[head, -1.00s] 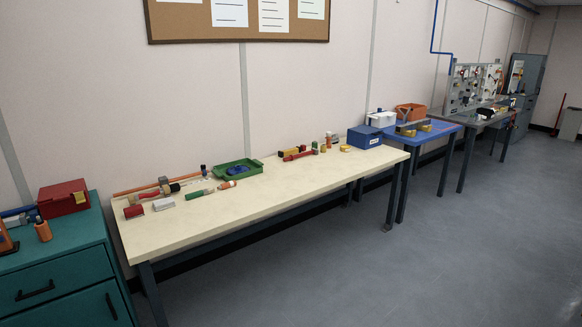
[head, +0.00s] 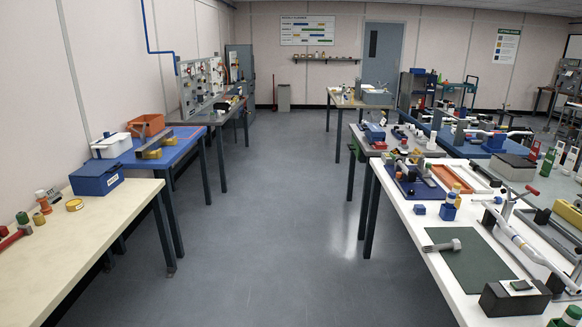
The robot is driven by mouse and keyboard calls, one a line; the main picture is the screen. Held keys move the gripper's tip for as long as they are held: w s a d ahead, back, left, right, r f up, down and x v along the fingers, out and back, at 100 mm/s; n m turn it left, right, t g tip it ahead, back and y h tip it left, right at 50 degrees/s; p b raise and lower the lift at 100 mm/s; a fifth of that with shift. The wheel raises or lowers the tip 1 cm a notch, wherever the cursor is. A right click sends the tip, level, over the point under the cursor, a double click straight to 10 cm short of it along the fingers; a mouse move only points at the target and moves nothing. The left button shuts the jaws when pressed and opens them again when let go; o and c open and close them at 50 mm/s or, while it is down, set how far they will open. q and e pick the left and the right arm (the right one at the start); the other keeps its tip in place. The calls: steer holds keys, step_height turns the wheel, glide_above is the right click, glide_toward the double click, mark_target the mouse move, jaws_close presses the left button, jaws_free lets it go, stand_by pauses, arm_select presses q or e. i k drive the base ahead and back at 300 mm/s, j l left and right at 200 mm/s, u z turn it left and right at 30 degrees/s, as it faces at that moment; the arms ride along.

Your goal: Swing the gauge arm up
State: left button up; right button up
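I cannot tell for sure which thing is the gauge arm. More pale tubes on stands show on the tables behind, too small to make out. Neither of my grippers is in view.
A grey floor aisle (head: 275,220) lies clear between the tables. At the left are a cream-topped table (head: 95,240) with a blue box (head: 97,178) and a blue-topped table (head: 185,143). A dark green mat (head: 470,262) lies on the white table.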

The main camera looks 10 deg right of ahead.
mark_target(403, 155)
steer(key=i+j+z, duration=0.1)
steer(key=i+z, duration=0.35)
steer(key=i+j+z, duration=0.35)
steer(key=i+z, duration=0.15)
steer(key=i, duration=0.15)
steer(key=i+j+z, duration=0.45)
